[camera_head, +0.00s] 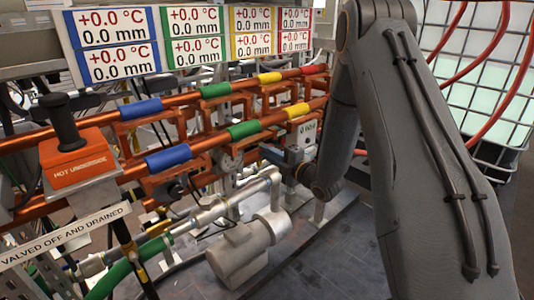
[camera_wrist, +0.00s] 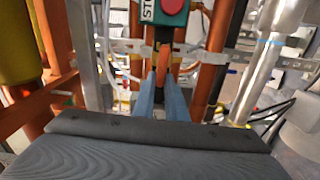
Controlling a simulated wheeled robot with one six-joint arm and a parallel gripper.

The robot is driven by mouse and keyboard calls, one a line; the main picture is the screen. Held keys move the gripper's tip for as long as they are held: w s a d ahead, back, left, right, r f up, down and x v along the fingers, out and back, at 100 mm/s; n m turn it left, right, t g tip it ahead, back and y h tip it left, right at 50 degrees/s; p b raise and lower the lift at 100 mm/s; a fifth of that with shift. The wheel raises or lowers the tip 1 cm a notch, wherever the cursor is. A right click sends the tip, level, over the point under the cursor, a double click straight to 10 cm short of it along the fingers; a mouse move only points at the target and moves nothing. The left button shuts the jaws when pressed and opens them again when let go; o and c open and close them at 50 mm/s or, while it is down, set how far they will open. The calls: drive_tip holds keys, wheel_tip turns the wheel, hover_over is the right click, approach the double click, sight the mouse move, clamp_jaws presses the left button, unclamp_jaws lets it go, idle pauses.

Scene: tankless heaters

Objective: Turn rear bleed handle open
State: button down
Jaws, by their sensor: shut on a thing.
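In the wrist view, my gripper (camera_wrist: 161,78) points forward with its two blue-grey fingers close together. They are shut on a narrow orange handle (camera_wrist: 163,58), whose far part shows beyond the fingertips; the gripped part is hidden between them. It appears to be the rear bleed handle, but no label on it is readable. In the head view, my arm reaches down at the right to the pipework, and my wrist and the pipes hide the fingertips and handle.
A red button (camera_wrist: 174,6) on a green box marked STOP sits just above the handle. Orange vertical pipes and a silver pipe (camera_wrist: 268,75) stand close on both sides. In the head view, copper pipes with coloured bands, a red block (camera_head: 78,172) and a grey cylinder (camera_head: 237,255) crowd the left.

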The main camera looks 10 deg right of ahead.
drive_tip(key=c, duration=1.8)
unclamp_jaws()
drive_tip(key=v, duration=0.7)
drive_tip(key=shift+s+d, duration=0.15)
drive_tip(key=shift+s, duration=0.15)
